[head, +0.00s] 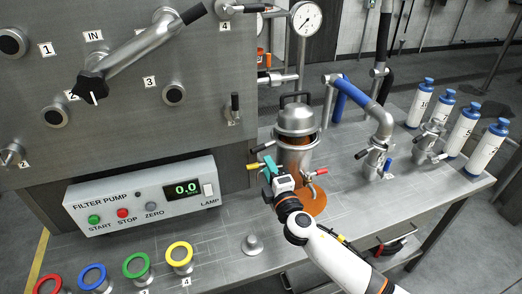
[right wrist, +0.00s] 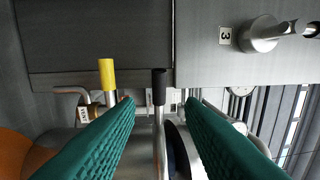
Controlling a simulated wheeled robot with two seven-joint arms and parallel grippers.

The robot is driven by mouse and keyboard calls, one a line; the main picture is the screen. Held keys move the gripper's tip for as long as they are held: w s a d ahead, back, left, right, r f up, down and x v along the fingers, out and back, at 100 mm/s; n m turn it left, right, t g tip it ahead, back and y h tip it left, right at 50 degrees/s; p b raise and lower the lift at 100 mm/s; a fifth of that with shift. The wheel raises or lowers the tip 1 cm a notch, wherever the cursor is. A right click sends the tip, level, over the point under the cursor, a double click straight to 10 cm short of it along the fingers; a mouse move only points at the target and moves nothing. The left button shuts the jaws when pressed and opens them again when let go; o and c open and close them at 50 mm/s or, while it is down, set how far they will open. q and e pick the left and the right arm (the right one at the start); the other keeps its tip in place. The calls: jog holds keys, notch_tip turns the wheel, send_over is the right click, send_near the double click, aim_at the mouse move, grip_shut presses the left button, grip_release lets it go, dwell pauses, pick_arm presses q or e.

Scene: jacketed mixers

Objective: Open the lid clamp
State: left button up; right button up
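The jacketed mixer vessel (head: 296,158) stands on the steel bench, with a domed steel lid (head: 297,119) and black top handle. A lever with a black grip (head: 260,148), which looks like the lid clamp's lever, sticks out left of the vessel. In the right wrist view this black-gripped lever (right wrist: 158,90) stands between the teal fingers, with visible room on both sides. My right gripper (head: 268,170) is open in front of the vessel's left side; it also shows in the right wrist view (right wrist: 161,103). My left gripper is not in view.
A yellow-handled valve (right wrist: 107,78) is close left of the black grip in the wrist view. A red-handled valve (head: 320,172) is right of my gripper. The filter pump box (head: 145,197) and several coloured rings are left. White bottles (head: 487,148) stand right.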

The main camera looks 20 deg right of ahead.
aim_at(263, 146)
jog(key=w, duration=0.7)
jog(key=shift+w+r, duration=0.2)
jog(key=shift+w, duration=0.05)
jog(key=shift+a, duration=0.1)
grip_shut()
